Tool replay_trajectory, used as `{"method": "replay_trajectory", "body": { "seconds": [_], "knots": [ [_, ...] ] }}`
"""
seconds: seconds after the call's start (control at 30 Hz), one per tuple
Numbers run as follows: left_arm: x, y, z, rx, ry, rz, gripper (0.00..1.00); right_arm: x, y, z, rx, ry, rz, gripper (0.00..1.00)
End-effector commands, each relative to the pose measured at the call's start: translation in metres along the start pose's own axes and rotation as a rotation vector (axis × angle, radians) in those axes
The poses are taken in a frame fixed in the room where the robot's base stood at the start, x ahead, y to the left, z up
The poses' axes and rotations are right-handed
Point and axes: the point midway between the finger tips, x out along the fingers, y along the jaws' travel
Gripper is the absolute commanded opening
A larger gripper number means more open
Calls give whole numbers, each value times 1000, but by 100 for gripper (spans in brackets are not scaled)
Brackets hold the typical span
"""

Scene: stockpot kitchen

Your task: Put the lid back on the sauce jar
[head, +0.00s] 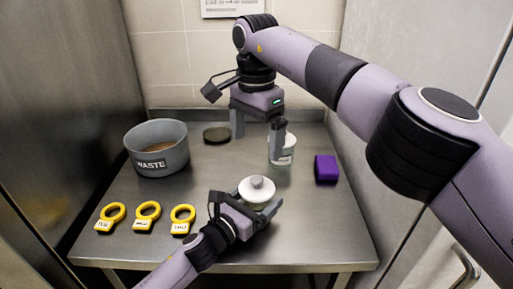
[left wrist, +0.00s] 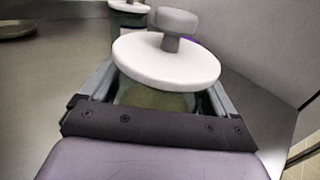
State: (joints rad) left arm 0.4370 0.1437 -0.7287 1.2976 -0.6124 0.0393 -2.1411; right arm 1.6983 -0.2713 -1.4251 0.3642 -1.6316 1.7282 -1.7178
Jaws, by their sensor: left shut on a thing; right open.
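My left gripper (head: 256,203) is shut on a glass jar (left wrist: 150,98) with greenish contents, near the front middle of the table. A white lid (head: 257,190) with a grey knob is over this jar's mouth. In the left wrist view the lid (left wrist: 168,66) looks tilted and partly off-centre; whether it is seated I cannot tell. My right gripper (head: 258,130) is open, pointing down behind the held jar. Its right finger is in front of a second pale jar (head: 289,155) with a label, partly hiding it. Whether they touch I cannot tell.
A grey WASTE pot (head: 157,149) with brown contents stands at the left. A dark round disc (head: 216,134) lies at the back. Yellow labelled rings (head: 147,211) line the front left. A purple block (head: 326,168) sits at the right. Walls close in both sides.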

Motion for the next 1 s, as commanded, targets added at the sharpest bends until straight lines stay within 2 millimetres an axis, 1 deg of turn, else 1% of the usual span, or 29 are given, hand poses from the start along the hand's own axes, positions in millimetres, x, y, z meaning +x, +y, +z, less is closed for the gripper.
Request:
{"method": "replay_trajectory", "body": {
  "seconds": [0.27,0.3,0.33,0.57,0.67,0.77,1.0],
  "knots": [
    [0,0,-1,0,2,0,35,-2,0,0,0,-1,0,100],
    [0,0,-1,0,2,0,96,-1,0,0,0,-1,0,100],
    [0,0,-1,0,2,0,100,-1,0,0,0,-1,0,100],
    [-1,0,-1,0,1,0,100,-1,0,0,0,-1,0,100],
    [-5,0,-1,1,1,1,100,-1,0,0,0,-1,0,100],
    [-13,1,-1,2,2,1,100,-1,0,0,0,-1,0,100],
    [-45,0,-2,2,3,0,100,-1,0,0,0,0,0,100]
  ]
}}
